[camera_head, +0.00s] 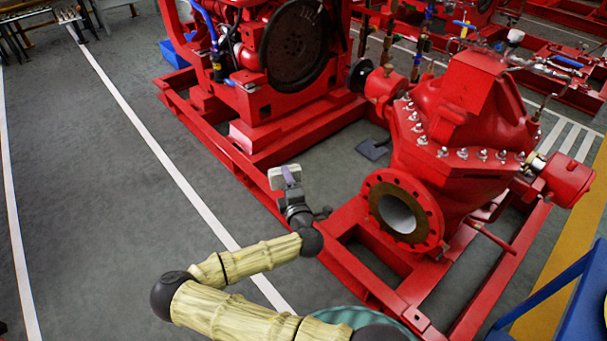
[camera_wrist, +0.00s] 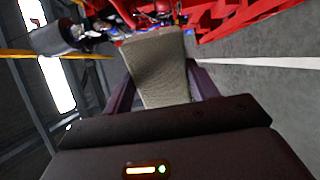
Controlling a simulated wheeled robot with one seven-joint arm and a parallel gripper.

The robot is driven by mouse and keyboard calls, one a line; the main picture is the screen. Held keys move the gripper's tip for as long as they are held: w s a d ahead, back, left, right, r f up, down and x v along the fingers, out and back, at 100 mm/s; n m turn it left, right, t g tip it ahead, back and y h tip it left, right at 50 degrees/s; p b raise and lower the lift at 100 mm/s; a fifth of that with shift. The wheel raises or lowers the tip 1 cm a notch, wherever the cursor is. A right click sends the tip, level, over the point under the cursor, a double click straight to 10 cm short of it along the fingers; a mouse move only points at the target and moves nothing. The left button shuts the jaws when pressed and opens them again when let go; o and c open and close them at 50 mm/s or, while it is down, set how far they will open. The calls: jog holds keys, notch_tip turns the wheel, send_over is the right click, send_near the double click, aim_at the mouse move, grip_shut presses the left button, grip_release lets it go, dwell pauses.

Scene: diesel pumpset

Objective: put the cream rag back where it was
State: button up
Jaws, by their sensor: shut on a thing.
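The cream rag (camera_wrist: 160,68) fills the space between the two dark purple fingers of my gripper (camera_wrist: 160,82) in the wrist view. It looks like a flat, woven, pale piece reaching out beyond the fingers. In the head view the rag (camera_head: 275,180) shows as a small pale patch at the end of my arm. My gripper (camera_head: 287,176) is shut on it there, in front of the red base frame (camera_head: 232,158) of the pumpset. I cannot tell from this view whether the rag touches the frame.
A red pump (camera_head: 460,120) with an open round flange (camera_head: 405,210) stands right of my gripper. A red engine (camera_head: 265,85) stands behind. A dark grey flat piece (camera_head: 373,149) lies between them. Blue metalwork (camera_head: 565,300) is at lower right. Grey floor (camera_head: 90,180) is clear at left.

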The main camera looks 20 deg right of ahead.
jog(key=s+a+r+p, duration=0.1)
jog(key=s+r+p, duration=0.1)
jog(key=r+p, duration=0.8)
jog(key=s+r+p, duration=0.2)
jog(key=r+p, duration=0.9)
jog(key=p, duration=0.8)
jog(key=shift+s+a+r+y, duration=0.3)
jog(key=shift+a, duration=0.05)
jog(key=shift+a+f, duration=0.1)
